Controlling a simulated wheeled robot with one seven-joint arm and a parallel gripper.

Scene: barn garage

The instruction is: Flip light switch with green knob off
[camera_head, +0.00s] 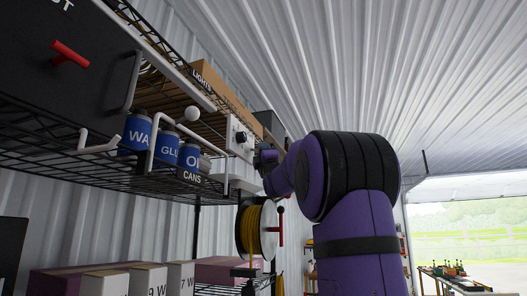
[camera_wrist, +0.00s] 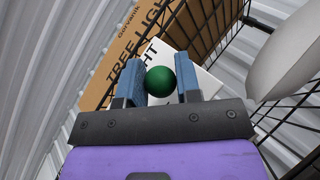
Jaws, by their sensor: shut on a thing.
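A round green knob (camera_wrist: 161,81) sits between the two blue fingers of my gripper (camera_wrist: 161,80) in the wrist view, with a finger against each side. The knob stands in front of a white switch box (camera_wrist: 207,88), partly hidden by the fingers. Dark lettering ending in "GHT" shows on the box. In the head view my gripper (camera_head: 264,158) is at the shelf's right end, mostly hidden by my purple arm. A white box (camera_head: 239,139) with a dark knob is just left of it. The green knob cannot be made out there.
Black wire shelving (camera_wrist: 205,25) surrounds the switch box, with a cardboard box (camera_wrist: 127,50) behind it. In the head view, blue cans (camera_head: 137,132) and a white bent rail (camera_head: 153,145) are to the left. A yellow cable reel (camera_head: 252,230) hangs below.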

